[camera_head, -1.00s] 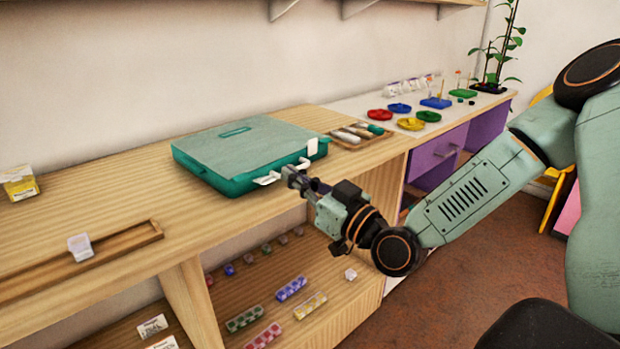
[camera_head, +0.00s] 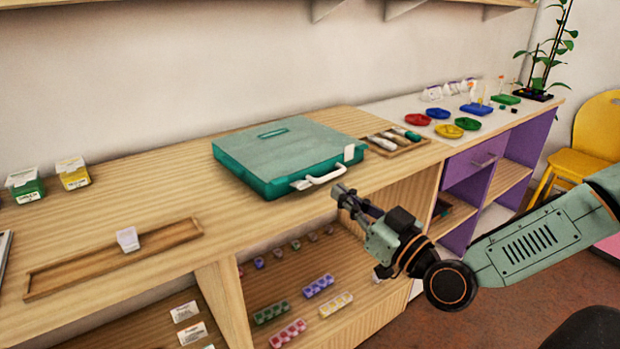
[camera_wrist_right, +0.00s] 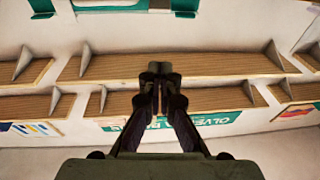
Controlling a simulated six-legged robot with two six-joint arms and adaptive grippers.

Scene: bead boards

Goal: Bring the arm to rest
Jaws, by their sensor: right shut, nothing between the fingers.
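My right gripper (camera_head: 342,194) is shut and empty. It is in front of the wooden counter's front edge, just right of and below the handle of a teal case. In the right wrist view its fingertips (camera_wrist_right: 160,75) meet, with wall shelves behind them. My right arm (camera_head: 520,245) reaches in from the right, its green forearm in front of the shelf unit. The teal case (camera_head: 290,155) lies closed on the counter, with its white handle toward the front. The gripper looks apart from the handle. My left gripper is not in view.
The counter (camera_head: 130,205) carries a wooden rail (camera_head: 70,280) with a small white piece, green and yellow boxes, and a tray of tools (camera_head: 395,141). Coloured dishes (camera_head: 438,113) stand at the back right. Bead strips (camera_head: 270,312) lie on the shelf below. A yellow chair (camera_head: 590,135) stands right.

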